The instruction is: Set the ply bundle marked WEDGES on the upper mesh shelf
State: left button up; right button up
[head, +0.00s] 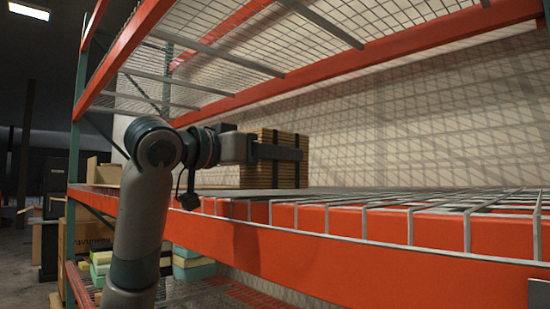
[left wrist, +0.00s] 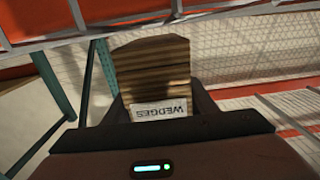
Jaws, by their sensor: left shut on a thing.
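The ply bundle (head: 245,178) is a block of stacked tan layers with dark bands. It is upright at the left part of the mesh shelf (head: 430,200) at arm height, which has an orange front beam. My left gripper (head: 279,152) is shut on the bundle. In the left wrist view the bundle (left wrist: 153,70) sits between the fingers, and its white label reads WEDGES, upside down. The bundle's underside is at the deck's level in the head view; I cannot tell whether it touches. My right gripper is not in view.
Another mesh deck with an orange beam (head: 370,52) runs overhead. A cardboard box (head: 103,172) stands left behind my arm. Yellow and green blocks (head: 192,264) lie on a lower level. The mesh right of the bundle is clear.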

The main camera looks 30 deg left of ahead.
pick_arm(q)
jog(key=shift+f, duration=0.45)
jog(key=shift+f, duration=0.2)
jog(key=o, duration=1.5)
jog(key=shift+s, duration=0.1)
jog(key=shift+r, duration=0.15)
jog(key=shift+s+a, duration=0.15)
jog(key=shift+s, duration=0.15)
jog(key=shift+b+v, duration=2.4)
jog(key=shift+v, duration=3.25)
